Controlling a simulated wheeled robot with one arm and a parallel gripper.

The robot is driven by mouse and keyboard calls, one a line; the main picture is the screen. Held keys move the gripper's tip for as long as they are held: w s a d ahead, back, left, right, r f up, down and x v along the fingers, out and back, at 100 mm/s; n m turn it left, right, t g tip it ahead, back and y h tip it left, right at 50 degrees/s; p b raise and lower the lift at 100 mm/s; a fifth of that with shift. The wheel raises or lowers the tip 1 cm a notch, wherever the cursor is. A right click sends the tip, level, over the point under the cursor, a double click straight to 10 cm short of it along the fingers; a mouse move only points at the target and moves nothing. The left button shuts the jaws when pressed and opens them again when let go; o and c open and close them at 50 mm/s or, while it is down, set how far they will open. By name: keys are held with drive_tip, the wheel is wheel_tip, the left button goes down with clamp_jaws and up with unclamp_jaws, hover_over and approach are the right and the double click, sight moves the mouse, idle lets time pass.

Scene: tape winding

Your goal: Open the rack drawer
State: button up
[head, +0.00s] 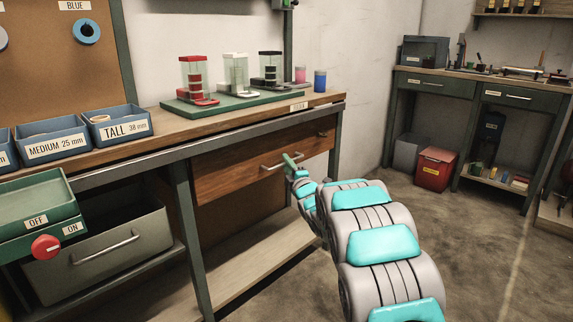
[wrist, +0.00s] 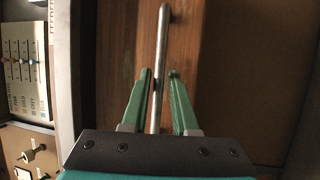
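The rack drawer (head: 235,172) has a brown wooden front under the workbench top and looks closed. Its metal bar handle (head: 270,167) runs across the front. In the wrist view the handle (wrist: 162,45) runs upright in the picture, before the wooden drawer front (wrist: 125,45). My gripper (wrist: 160,74) has green fingers, one on each side of the bar, with a small gap to each. It is open around the handle. In the head view my gripper (head: 292,158) is at the handle's right end, and my arm reaches in from the lower right.
The workbench (head: 215,120) carries a green rack base (head: 232,102) with tape holders and blue bins (head: 118,124). A grey lower drawer (head: 100,255) and a green box with a red knob (head: 46,247) are at left. The floor (head: 480,235) at right is clear.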

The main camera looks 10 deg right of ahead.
drive_tip(key=shift+w, duration=0.1)
clamp_jaws()
idle(1.4)
